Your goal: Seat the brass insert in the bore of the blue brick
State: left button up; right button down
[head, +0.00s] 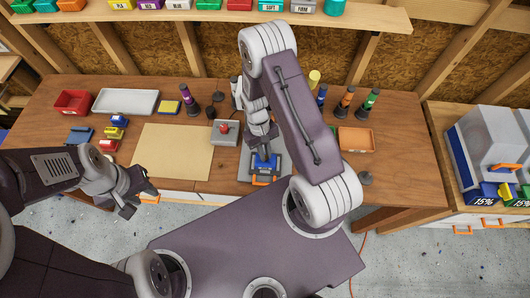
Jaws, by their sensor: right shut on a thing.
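The blue brick (262,159) sits on a grey fixture (246,172) with an orange handle, near the front edge of the bench. My right gripper (265,150) points down right over the blue brick. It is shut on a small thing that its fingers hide. I cannot make out the brass insert or the bore; the gripper covers the brick's top, and I cannot tell whether anything touches it.
A grey box with a red button (224,131) stands left of the fixture. A tan mat (175,151) lies bare. Red (73,102), white (126,101) and orange (356,140) trays, stacked bricks (116,133) and several coloured bottles (189,104) stand around. The right front is mostly clear.

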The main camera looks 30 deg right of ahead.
dwell(0.4)
jog(key=shift+f+b, duration=0.3)
jog(key=shift+f, duration=0.1)
dwell(0.4)
jog(key=c, duration=1)
grip_release()
jog(key=shift+o, duration=0.2)
jog(key=shift+r, duration=0.1)
jog(key=r, duration=0.1)
jog(key=r+b, duration=0.2)
jog(key=r, duration=0.1)
jog(key=shift+s+d+r, duration=0.1)
jog(key=shift+s+d, duration=0.1)
jog(key=shift+s, duration=0.05)
jog(key=s+d+r+b, duration=0.2)
jog(key=s+d+r, duration=0.3)
jog(key=s, duration=0.5)
jog(key=shift+r, duration=0.85)
